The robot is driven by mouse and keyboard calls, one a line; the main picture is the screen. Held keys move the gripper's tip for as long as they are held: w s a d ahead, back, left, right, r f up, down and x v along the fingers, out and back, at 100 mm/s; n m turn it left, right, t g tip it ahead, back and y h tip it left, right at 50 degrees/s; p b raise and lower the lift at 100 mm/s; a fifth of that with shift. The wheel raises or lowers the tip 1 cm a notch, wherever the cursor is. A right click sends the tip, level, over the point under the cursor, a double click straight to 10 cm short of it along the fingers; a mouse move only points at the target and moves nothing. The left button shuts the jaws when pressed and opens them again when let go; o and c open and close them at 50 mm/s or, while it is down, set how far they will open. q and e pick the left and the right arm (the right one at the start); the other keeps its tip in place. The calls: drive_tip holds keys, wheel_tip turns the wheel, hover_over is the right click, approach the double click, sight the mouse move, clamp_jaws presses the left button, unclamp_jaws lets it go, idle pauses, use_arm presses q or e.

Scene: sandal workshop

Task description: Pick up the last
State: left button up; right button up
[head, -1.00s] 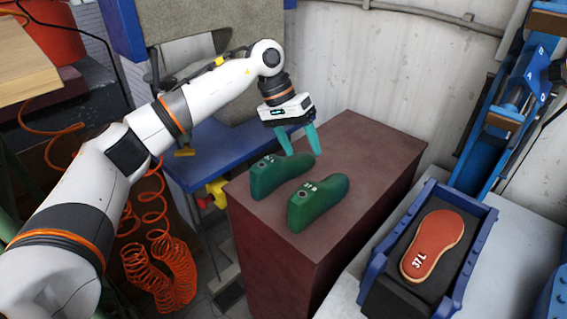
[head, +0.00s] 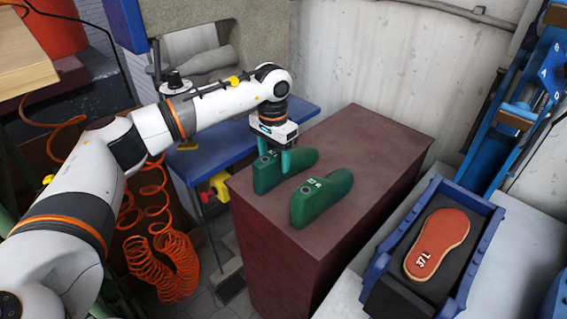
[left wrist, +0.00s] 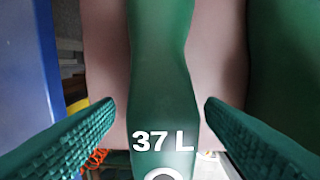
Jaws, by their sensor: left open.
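Two green shoe lasts lie side by side on the maroon block. The left last (head: 299,162) reads "37 L" in the left wrist view (left wrist: 160,70). The other last (head: 324,197) lies to its right; its mark is too small to read surely, and its side shows at the right of the left wrist view (left wrist: 284,60). My left gripper (head: 275,162) is open and points down over the heel end of the 37 L last. Its teal ribbed fingers stand on either side of that last, with a gap on both sides. My right gripper is not in view.
The maroon block (head: 372,160) has bare top around the lasts. At right, a blue-sided holder (head: 475,225) carries an orange sole (head: 437,243) marked 37 L. A blue table (head: 215,158) stands behind my left arm, and an orange coiled hose (head: 160,262) hangs below it.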

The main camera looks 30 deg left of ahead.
use_arm(q)
wheel_tip(320, 180, down, 2)
drive_tip(key=shift+f, duration=0.15)
drive_tip(key=shift+w, duration=0.1)
drive_tip(key=c, duration=1)
